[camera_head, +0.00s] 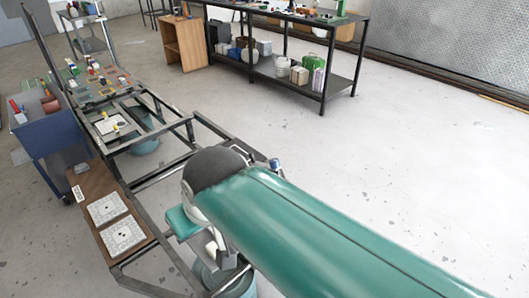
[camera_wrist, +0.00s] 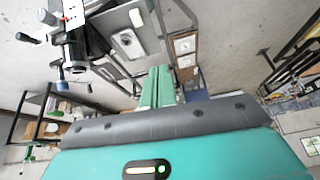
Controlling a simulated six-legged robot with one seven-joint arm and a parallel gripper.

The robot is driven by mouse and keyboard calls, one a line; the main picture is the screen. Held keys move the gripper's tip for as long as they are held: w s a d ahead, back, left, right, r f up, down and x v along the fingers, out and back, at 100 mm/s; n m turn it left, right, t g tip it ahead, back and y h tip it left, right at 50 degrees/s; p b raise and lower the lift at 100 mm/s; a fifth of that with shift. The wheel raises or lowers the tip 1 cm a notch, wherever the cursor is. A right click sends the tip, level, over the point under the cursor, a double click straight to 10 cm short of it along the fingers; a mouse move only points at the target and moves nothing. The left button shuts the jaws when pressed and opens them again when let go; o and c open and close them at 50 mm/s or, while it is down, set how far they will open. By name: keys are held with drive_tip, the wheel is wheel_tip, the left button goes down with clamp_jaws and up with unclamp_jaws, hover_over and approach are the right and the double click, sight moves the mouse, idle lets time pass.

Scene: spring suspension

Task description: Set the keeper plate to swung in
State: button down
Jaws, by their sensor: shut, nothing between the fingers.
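My gripper (camera_wrist: 160,72) shows in the wrist view as two green fingers held together, shut and empty. At the upper left of that view is a dark mechanism (camera_wrist: 72,45) with pale knobs and a blue-tipped part, to the left of my fingers and apart from them. A grey panel with a pale oval fitting (camera_wrist: 127,42) lies beyond the fingertips. I cannot tell for certain which part is the keeper plate, or how it is set. In the head view my green arm covers much of the near end of the frame, and my fingers cannot be made out.
A dark metal frame (camera_head: 190,122) runs along the left in the head view. A brown board (camera_head: 84,184) with two patterned white plates lies beside it. A blue cart (camera_head: 52,137) stands at the left, and a black workbench (camera_head: 338,60) behind. The floor at right is clear.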

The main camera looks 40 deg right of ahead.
drive_tip(key=w+d+f+m+y, duration=0.2)
drive_tip(key=w+d+m+y, duration=0.15)
drive_tip(key=w+d, duration=0.5)
drive_tip(key=w+d+f+m+y, duration=0.1)
drive_tip(key=w+d+m+y, duration=0.35)
drive_tip(key=d, duration=0.65)
drive_tip(key=w+d+f+m, duration=0.1)
drive_tip(key=d, duration=0.3)
drive_tip(key=w+d+f+t, duration=0.1)
drive_tip(key=d+f, duration=0.1)
drive_tip(key=d, duration=0.2)
drive_tip(key=w+d+f+m+t, duration=0.1)
drive_tip(key=d, duration=0.3)
drive_tip(key=shift+d+f+m, duration=0.15)
drive_tip(key=shift+d+m, duration=0.15)
drive_tip(key=s+d+f+m+t, duration=0.1)
drive_tip(key=d+f+t, duration=0.1)
drive_tip(key=d, duration=0.4)
drive_tip(key=s+d+f+m+t, duration=0.1)
drive_tip(key=s+d+f+t, duration=0.1)
drive_tip(key=d, duration=0.5)
drive_tip(key=shift+f+m, duration=0.3)
drive_tip(key=shift+f, duration=0.4)
drive_tip(key=s+a+x, duration=0.1)
drive_tip(key=a+x, duration=0.1)
drive_tip(key=x, duration=1.1)
drive_tip(key=shift+s+r, duration=0.15)
drive_tip(key=shift+r, duration=0.2)
